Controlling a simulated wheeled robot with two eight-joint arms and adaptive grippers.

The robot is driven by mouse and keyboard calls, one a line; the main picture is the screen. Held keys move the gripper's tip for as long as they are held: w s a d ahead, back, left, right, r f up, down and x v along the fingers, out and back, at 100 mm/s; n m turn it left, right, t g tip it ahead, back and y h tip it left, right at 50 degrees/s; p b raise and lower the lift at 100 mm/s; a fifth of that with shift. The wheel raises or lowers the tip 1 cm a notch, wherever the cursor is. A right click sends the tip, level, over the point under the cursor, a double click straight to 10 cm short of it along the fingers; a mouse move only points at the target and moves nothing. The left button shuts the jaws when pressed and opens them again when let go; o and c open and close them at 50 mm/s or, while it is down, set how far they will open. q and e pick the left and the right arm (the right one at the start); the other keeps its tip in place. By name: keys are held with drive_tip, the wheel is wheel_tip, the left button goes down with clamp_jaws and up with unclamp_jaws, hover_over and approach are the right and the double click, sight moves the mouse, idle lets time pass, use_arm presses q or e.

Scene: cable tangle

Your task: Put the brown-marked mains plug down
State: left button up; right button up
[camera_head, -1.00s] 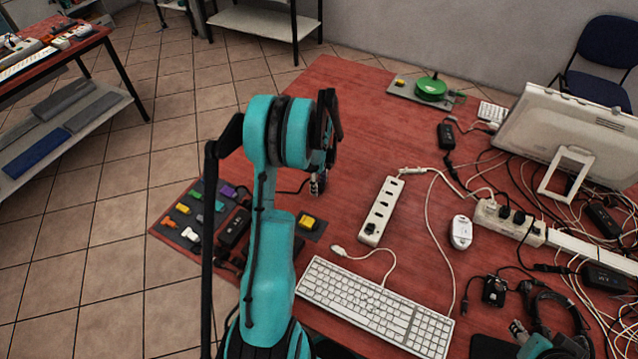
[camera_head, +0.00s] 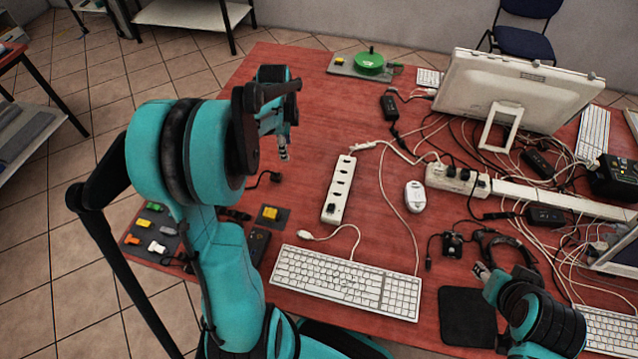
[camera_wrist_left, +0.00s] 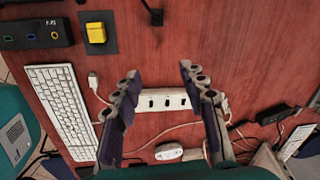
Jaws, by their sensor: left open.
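A small black plug (camera_head: 274,177) lies on the red table (camera_head: 320,120) at the end of a short dark cable, left of the white power strip. In the left wrist view the plug (camera_wrist_left: 156,17) is near the top edge; no brown mark can be made out. My left gripper (camera_head: 284,150) is above the table near the plug, apart from it.
The white power strip (camera_head: 339,190) lies right of the plug, with the keyboard (camera_head: 347,282) in front. A yellow block on a dark pad (camera_head: 270,217) is nearby. Tangled cables, a monitor (camera_head: 510,92) and a mouse (camera_head: 414,196) fill the right. The table's far middle is clear.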

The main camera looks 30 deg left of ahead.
use_arm(q)
drive_tip(key=s+d+r+n+t, duration=0.3)
drive_tip(key=s+d+n, duration=0.3)
drive_tip(key=d, duration=0.5)
drive_tip(key=s+d+r+n+t, duration=0.3)
drive_tip(key=s+d+n, duration=0.3)
drive_tip(key=d, duration=0.6)
drive_tip(key=shift+s+r+h, duration=0.3)
drive_tip(key=shift+s+r, duration=0.35)
drive_tip(key=shift+r, duration=0.25)
